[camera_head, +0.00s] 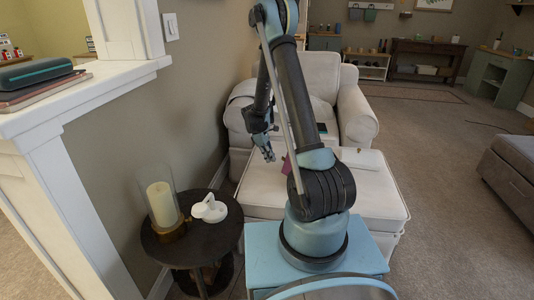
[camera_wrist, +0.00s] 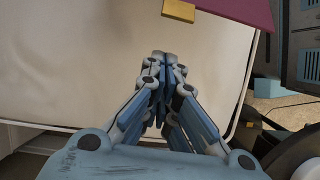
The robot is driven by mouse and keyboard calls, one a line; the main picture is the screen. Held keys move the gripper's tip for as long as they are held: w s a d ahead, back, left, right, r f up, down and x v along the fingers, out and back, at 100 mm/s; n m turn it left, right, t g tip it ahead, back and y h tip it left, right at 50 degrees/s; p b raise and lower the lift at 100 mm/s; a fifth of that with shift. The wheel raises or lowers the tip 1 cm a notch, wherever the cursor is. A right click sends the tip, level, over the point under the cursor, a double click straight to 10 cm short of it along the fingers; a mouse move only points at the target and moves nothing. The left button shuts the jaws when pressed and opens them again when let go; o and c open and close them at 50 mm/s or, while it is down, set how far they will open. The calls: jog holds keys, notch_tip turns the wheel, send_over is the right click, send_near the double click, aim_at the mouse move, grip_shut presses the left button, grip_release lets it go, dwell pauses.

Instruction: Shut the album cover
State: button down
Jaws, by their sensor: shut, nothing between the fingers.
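A maroon flat piece (camera_wrist: 238,9), which looks like the album cover, shows at the top of the wrist view with a yellow tab (camera_wrist: 178,10) at its edge. In the head view only a small maroon part (camera_head: 284,166) shows beside my arm, on or above the cream ottoman (camera_head: 385,200). My arm hides the rest, so I cannot tell how far the cover is open. My gripper (camera_head: 268,152) is shut and empty, pointing down near the ottoman's left side. In the wrist view its fingertips (camera_wrist: 164,58) are together, short of the yellow tab and apart from it in the picture.
A cream armchair (camera_head: 322,75) stands behind the ottoman. A small white item (camera_head: 362,159) lies on the ottoman. A dark round side table (camera_head: 228,226) at left holds a candle in glass (camera_head: 161,200) and a white object (camera_head: 209,208). Carpet is open at right.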

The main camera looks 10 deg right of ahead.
jog(key=x, duration=0.3)
jog(key=shift+s+d+r, duration=0.1)
jog(key=shift+d+r, duration=0.2)
jog(key=shift+r, duration=0.3)
jog(key=shift+s+d+r, duration=0.1)
jog(key=shift+d+r, duration=0.25)
jog(key=shift+r, duration=0.3)
jog(key=shift+s+d+r, duration=0.1)
jog(key=shift+d+r, duration=0.2)
jog(key=shift+r, duration=0.3)
